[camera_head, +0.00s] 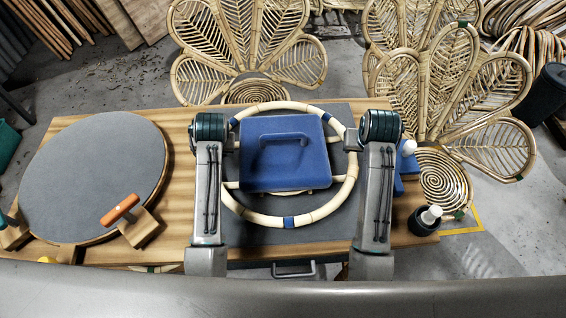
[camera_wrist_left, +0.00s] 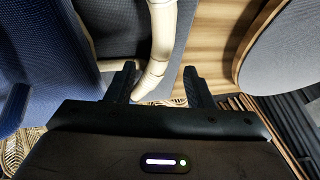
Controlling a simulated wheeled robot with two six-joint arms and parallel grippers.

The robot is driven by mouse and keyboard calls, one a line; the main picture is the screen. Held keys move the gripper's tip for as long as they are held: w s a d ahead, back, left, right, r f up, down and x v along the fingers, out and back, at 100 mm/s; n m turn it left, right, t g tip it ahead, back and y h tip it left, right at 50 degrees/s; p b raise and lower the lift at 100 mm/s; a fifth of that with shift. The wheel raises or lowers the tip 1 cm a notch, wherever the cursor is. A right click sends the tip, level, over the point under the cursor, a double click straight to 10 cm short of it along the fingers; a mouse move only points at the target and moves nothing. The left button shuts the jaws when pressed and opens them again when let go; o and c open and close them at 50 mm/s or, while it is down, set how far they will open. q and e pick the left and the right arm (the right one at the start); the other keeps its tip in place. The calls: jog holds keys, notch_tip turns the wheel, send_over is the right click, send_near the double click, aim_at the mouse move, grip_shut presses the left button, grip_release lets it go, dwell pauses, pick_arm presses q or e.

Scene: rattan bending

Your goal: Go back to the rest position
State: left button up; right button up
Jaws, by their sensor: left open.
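A pale rattan ring (camera_head: 343,196) with blue bands lies on a grey mat (camera_head: 270,237) on the wooden table. A blue block with a handle (camera_head: 265,172) sits over the ring's middle. My left gripper (camera_head: 231,142) is at the ring's upper left side. In the left wrist view its two fingers (camera_wrist_left: 158,84) are apart, with the ring (camera_wrist_left: 163,35) showing between them; I cannot tell whether they touch it. The blue block (camera_wrist_left: 45,60) is at the left there. My right gripper (camera_head: 352,140) is at the ring's upper right side; its fingers are too small to read.
A round grey board (camera_head: 95,170) with an orange-handled clamp (camera_head: 120,210) fills the table's left. A white-capped bottle (camera_head: 431,214) in a dark holder and a blue item with another white cap (camera_head: 408,148) stand at the right. Rattan chairs (camera_head: 450,90) stand behind the table.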

jog(key=shift+r, duration=0.2)
pick_arm(q)
jog(key=shift+a+r+p, duration=0.15)
jog(key=shift+a+p, duration=0.45)
jog(key=shift+a, duration=0.05)
jog(key=a+p, duration=0.1)
jog(key=a, duration=0.1)
jog(key=s+a+p, duration=0.1)
jog(key=a, duration=0.1)
jog(key=shift+a+p, duration=0.35)
pick_arm(e)
notch_tip(320, 180, up, 4)
jog(key=shift+f, duration=0.1)
pick_arm(q)
jog(key=shift+w, duration=0.1)
